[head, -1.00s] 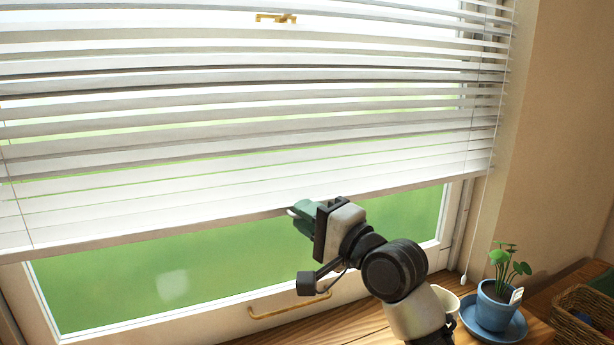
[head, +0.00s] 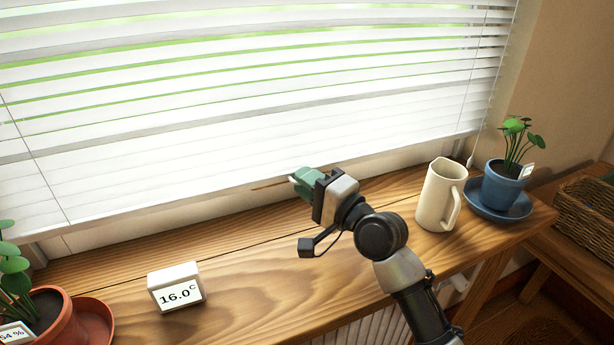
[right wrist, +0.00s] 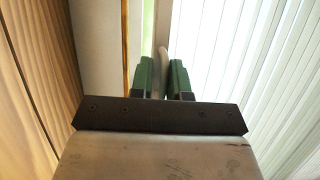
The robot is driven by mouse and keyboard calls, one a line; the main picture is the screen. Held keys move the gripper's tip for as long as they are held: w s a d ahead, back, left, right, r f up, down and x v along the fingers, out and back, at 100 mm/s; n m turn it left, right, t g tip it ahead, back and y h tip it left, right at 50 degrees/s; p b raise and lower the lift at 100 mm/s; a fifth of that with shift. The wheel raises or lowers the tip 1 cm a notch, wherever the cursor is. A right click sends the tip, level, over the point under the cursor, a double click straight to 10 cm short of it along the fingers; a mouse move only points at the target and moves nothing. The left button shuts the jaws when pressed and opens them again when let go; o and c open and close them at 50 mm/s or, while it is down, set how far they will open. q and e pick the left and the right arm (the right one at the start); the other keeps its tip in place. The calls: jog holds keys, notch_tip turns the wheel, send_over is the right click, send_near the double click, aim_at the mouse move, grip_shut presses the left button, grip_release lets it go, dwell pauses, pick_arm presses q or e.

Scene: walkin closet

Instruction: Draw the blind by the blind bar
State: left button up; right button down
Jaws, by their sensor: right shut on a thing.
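The white slatted blind (head: 250,110) covers nearly the whole window in the head view, its lower slats lying close together. The gripped part is hidden by the fingers in the head view. My left gripper is out of view.
On the wooden sill (head: 240,270) stand a white 16.0 °C display (head: 176,287), a cream jug (head: 438,195), a blue-potted plant (head: 503,185) and a terracotta pot (head: 55,315). The sill's middle is clear.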

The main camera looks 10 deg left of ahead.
jog(key=c, duration=1.3)
grip_release()
jog(key=v, duration=1.1)
